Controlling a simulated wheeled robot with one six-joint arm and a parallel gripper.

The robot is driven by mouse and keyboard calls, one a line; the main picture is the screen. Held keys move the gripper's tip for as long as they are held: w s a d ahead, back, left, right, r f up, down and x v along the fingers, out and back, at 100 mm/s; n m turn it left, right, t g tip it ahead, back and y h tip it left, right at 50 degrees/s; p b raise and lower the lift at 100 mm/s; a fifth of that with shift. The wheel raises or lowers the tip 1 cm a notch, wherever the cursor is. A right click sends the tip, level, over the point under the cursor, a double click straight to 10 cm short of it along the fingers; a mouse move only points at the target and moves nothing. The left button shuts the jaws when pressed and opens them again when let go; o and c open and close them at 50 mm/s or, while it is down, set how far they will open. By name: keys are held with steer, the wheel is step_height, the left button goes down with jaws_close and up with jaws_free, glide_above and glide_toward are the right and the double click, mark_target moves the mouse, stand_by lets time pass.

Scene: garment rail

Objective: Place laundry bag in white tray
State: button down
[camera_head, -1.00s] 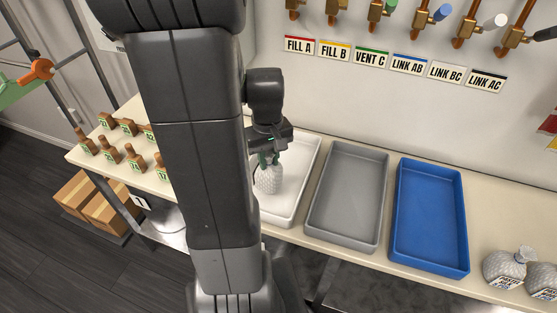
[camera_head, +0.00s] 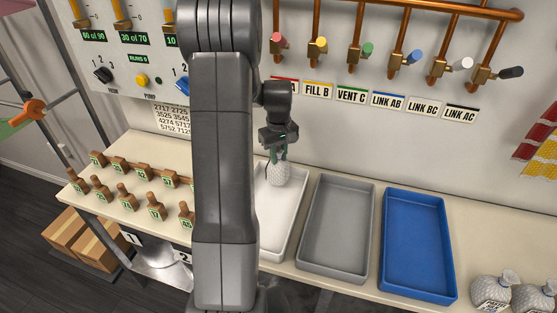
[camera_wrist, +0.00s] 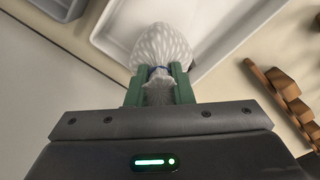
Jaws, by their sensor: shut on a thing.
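My gripper (camera_head: 278,156) is shut on the neck of a grey-white patterned laundry bag (camera_head: 279,174). In the head view the bag hangs upright at the back part of the white tray (camera_head: 291,217). I cannot tell whether it touches the tray floor. In the wrist view the green fingers (camera_wrist: 159,86) pinch the gathered neck below a blue tie, and the bag (camera_wrist: 162,45) bulges out beyond them. The white tray (camera_wrist: 225,22) shows behind the bag there. My arm hides the tray's left side in the head view.
A grey tray (camera_head: 338,228) and a blue tray (camera_head: 417,246) stand to the right. More bags (camera_head: 492,290) sit at the far right. Wooden pieces with tags (camera_head: 126,196) stand on the left. Valves and pipes (camera_head: 370,62) are on the wall behind.

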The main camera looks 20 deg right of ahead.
mark_target(279, 163)
steer(key=shift+f, duration=1.4)
steer(key=shift+f, duration=0.2)
steer(key=c, duration=1.3)
jaws_free()
step_height(279, 163, up, 12)
steer(key=shift+r, duration=0.2)
